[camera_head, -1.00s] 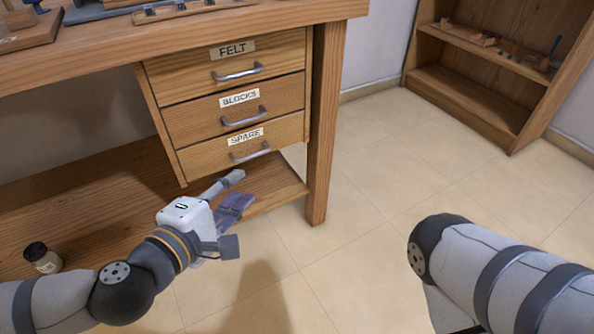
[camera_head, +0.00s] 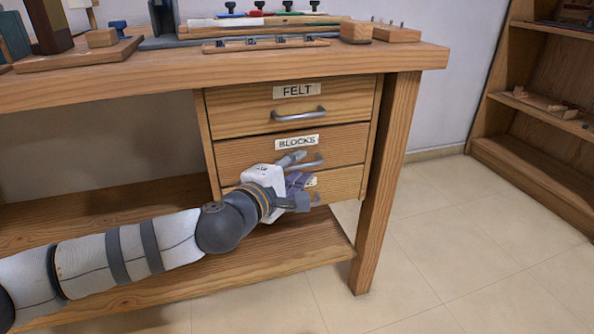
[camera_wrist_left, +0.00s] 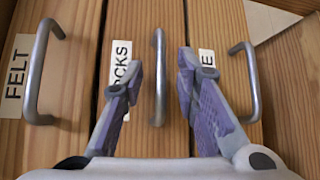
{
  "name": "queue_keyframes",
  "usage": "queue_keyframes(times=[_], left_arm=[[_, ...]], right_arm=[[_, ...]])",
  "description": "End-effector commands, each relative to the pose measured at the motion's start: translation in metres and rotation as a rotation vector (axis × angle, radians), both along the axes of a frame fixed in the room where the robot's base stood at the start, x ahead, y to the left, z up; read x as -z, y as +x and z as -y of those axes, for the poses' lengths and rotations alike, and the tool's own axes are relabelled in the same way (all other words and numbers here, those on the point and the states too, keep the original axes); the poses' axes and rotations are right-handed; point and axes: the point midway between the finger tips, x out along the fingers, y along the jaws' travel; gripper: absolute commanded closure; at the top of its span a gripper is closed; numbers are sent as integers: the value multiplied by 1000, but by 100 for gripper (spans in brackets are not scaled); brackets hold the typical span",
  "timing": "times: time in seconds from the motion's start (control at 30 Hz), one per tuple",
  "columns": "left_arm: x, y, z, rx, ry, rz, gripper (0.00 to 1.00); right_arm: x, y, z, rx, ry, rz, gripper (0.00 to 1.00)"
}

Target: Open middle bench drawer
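The middle bench drawer (camera_head: 346,140) is labelled BLOCKS and looks closed, its front in line with the drawers above and below. Its grey bar handle (camera_head: 312,163) is partly behind my gripper in the head view. My left gripper (camera_head: 309,178) is open in front of this drawer. In the left wrist view, the same handle (camera_wrist_left: 159,85) shows between my two spread purple-padded fingers, one on each side. I see no clear contact between fingers and handle. My right gripper is out of view.
The FELT drawer (camera_head: 240,112) is above. The lower drawer (camera_head: 347,183) is partly hidden by my gripper; its handle (camera_wrist_left: 246,80) shows in the wrist view. A bench leg (camera_head: 384,190) stands right of the drawers. A low shelf (camera_head: 250,262) lies below. Floor at right is clear.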

Motion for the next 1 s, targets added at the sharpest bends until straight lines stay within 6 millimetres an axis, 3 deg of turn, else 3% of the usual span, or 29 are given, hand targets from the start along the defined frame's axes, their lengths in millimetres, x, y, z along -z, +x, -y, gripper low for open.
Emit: queue_keyframes(times=[0.07,0.2,0.23,0.5,0.67,1.0], left_arm=[[0,0,0,0,0,0,72],[0,0,0,0,0,0,99],[0,0,0,0,0,0,100],[-1,-2,0,0,1,0,100],[-2,-14,4,2,1,0,100],[-5,-84,27,4,0,1,100]], right_arm=[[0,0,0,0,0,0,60],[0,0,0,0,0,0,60],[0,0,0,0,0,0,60],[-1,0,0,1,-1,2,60],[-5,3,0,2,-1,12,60],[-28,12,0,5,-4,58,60]])
